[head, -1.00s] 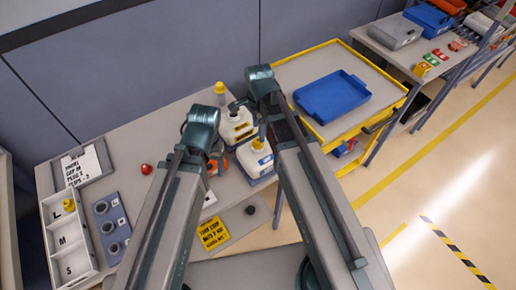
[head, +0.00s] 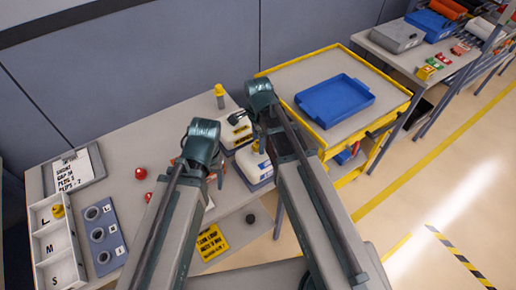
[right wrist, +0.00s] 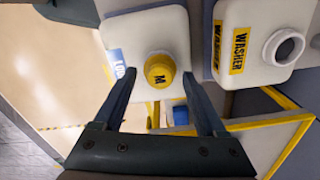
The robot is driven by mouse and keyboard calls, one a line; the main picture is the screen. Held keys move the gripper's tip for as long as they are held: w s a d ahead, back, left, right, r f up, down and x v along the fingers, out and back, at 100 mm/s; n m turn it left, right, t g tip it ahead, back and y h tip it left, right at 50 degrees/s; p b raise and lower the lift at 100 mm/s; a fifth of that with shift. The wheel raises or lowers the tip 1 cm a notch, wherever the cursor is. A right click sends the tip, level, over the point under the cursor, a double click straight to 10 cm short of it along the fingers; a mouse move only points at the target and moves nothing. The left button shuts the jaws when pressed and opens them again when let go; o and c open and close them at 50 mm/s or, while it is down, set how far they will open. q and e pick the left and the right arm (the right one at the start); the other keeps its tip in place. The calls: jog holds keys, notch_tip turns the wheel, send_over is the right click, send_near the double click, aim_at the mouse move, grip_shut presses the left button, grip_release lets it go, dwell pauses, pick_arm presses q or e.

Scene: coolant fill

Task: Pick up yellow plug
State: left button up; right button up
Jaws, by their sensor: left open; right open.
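In the right wrist view a yellow plug marked M (right wrist: 160,71) sits on the top of a white bottle (right wrist: 172,25). My right gripper (right wrist: 157,68) is open, with one finger on each side of the plug in that view. I cannot tell whether they touch it. In the head view the yellow plug (head: 256,145) shows on its bottle (head: 252,166), partly behind my right arm. Another yellow plug (head: 58,211) lies in the L compartment of a white tray (head: 38,262). My left gripper (head: 216,176) is mostly hidden behind its wrist over the bench.
A white washer bottle (right wrist: 262,35) with an uncapped neck stands beside the plugged one. A yellow-topped cylinder (head: 219,97) stands behind. A block with round holes (head: 101,237) and a clipboard (head: 75,168) lie left. A yellow-edged cart (head: 390,100) holds a blue tray (head: 335,100).

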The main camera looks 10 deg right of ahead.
jog(key=shift+c, duration=0.3)
grip_shut()
jog(key=shift+r, duration=0.2)
notch_tip(320, 180, up, 10)
jog(key=p, duration=1)
jog(key=shift+f, duration=0.15)
